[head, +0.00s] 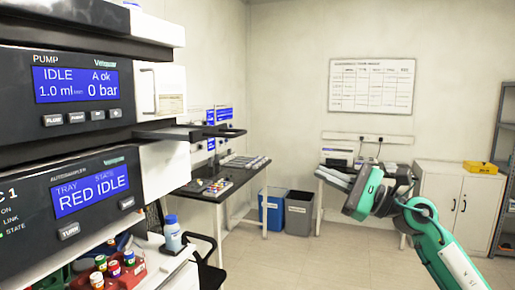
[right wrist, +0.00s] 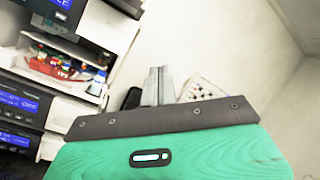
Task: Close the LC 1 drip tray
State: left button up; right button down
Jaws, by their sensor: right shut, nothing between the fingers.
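The LC 1 stack stands at the left of the head view, with a pump module (head: 70,90) above an autosampler (head: 75,200). A dark flat tray with an open loop at its end, which looks like the drip tray (head: 190,132), sticks out to the right between these modules. My right gripper (head: 350,188) is well to the right of it, apart from it and empty. In the right wrist view its fingers (right wrist: 158,86) are together. The stack shows at the left there; I cannot tell the drip tray surely in that view. My left gripper is not in view.
Colour-capped bottles (head: 110,265) and a blue-capped bottle (head: 172,233) stand low at the stack. A side table (head: 235,180) with vials, two bins (head: 299,212) and a white cabinet (head: 453,195) are behind. The space between stack and right gripper looks clear.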

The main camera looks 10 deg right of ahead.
jog(key=s+a+r+n+g, duration=0.35)
jog(key=s+r+n, duration=0.35)
jog(key=s+n, duration=0.35)
jog(key=p, duration=0.7)
send_near(242, 134)
jog(key=shift+t+h, duration=0.3)
jog(key=shift+t, duration=0.15)
jog(key=x, duration=0.5)
jog(key=shift+s+a+r, duration=0.3)
jog(key=shift+w+a, duration=0.35)
jog(key=shift+a, duration=0.3)
jog(key=shift+f, duration=0.1)
jog(key=shift+a, duration=0.1)
